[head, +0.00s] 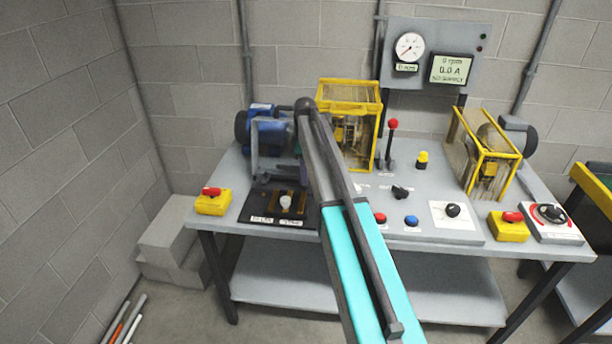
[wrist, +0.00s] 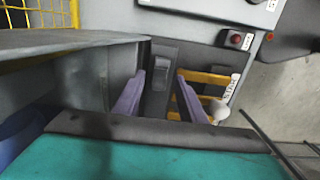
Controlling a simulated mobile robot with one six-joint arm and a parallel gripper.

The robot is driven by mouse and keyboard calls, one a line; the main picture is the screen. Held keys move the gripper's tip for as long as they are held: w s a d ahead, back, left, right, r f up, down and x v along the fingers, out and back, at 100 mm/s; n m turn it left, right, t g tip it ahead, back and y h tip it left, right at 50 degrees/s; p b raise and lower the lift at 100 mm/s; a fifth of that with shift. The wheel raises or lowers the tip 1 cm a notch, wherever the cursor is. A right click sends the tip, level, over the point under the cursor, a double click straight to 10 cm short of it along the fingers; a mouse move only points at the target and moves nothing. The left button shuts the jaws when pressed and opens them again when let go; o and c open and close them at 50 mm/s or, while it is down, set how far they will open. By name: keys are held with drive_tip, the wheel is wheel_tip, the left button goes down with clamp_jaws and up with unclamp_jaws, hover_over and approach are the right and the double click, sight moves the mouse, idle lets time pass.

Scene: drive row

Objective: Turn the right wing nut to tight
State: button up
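I cannot clearly make out the right wing nut in either view. The dark terminal board (head: 252,212) lies at the front left of the bench, with DELTA and STAR labels. It bears yellow bars and a white knob (head: 285,201); the knob also shows in the wrist view (wrist: 219,111), right of my fingers. My gripper (wrist: 163,84) has two purple fingers standing apart, with a gap between them. A dark upright block (wrist: 160,76) shows in or beyond that gap; I cannot tell if anything touches it. In the head view my arm hides part of the board's surroundings.
A blue motor (head: 262,128) stands just behind the board. A yellow guard cage (head: 350,95) and a red-topped lever (head: 392,140) stand further back. A yellow stop box (head: 212,204) sits at the left corner. The bench's front right holds several knobs and buttons.

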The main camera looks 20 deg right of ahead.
drive_tip(key=shift+f, duration=0.95)
drive_tip(key=shift+c, duration=0.3)
clamp_jaws()
